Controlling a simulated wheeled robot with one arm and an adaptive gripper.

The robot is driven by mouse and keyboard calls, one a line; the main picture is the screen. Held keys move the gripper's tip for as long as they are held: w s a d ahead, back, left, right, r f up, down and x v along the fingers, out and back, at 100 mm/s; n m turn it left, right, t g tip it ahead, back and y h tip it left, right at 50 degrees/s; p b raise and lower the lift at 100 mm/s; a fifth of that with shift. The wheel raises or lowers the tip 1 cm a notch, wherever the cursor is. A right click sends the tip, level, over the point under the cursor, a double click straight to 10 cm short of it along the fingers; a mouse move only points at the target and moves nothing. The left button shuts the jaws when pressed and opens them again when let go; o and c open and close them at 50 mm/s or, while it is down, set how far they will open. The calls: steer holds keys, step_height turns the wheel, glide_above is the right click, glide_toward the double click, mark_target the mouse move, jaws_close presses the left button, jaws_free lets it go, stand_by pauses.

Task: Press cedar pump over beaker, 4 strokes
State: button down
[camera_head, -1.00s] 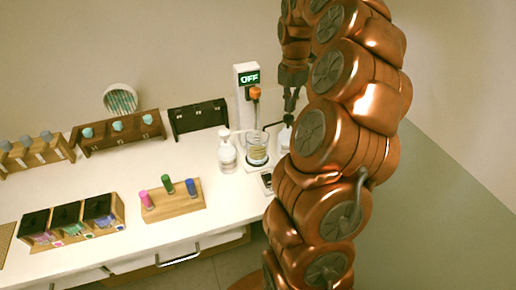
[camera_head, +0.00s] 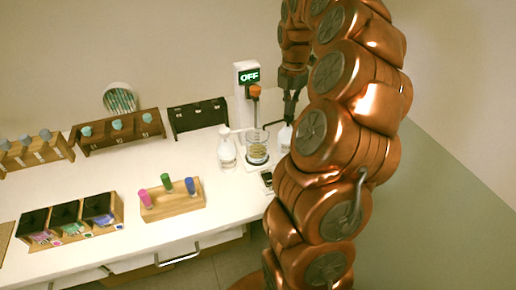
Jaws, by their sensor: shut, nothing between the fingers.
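A glass beaker (camera_head: 257,151) with yellowish contents stands below the orange-headed part (camera_head: 254,91) of a stand whose display reads OFF. A white pump bottle (camera_head: 227,154) stands just left of the beaker, its spout toward the glass. A second white pump bottle (camera_head: 284,138) stands right of the beaker, partly hidden by my arm. I cannot read a label on either bottle, so I cannot tell which is cedar. My gripper (camera_head: 289,118) points down over the right bottle's pump head, shut and holding nothing. I cannot tell whether it touches the pump.
A wooden block with pink, green and blue vials (camera_head: 172,199) stands at the front. Sectioned boxes (camera_head: 70,219) are at front left. Wooden racks (camera_head: 120,131) and a dark rack (camera_head: 198,116) line the back. A small dark device (camera_head: 267,179) lies near the right edge.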

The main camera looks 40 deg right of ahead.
steer(key=shift+f+b, duration=0.35)
steer(key=shift+f, duration=0.7)
steer(key=shift+r, duration=0.15)
steer(key=shift+r+p, duration=0.95)
steer(key=shift+r, duration=0.7)
steer(key=shift+f, duration=0.4)
steer(key=shift+f+b, duration=0.7)
steer(key=shift+f, duration=0.65)
steer(key=shift+r+p, duration=0.95)
steer(key=shift+r, duration=0.8)
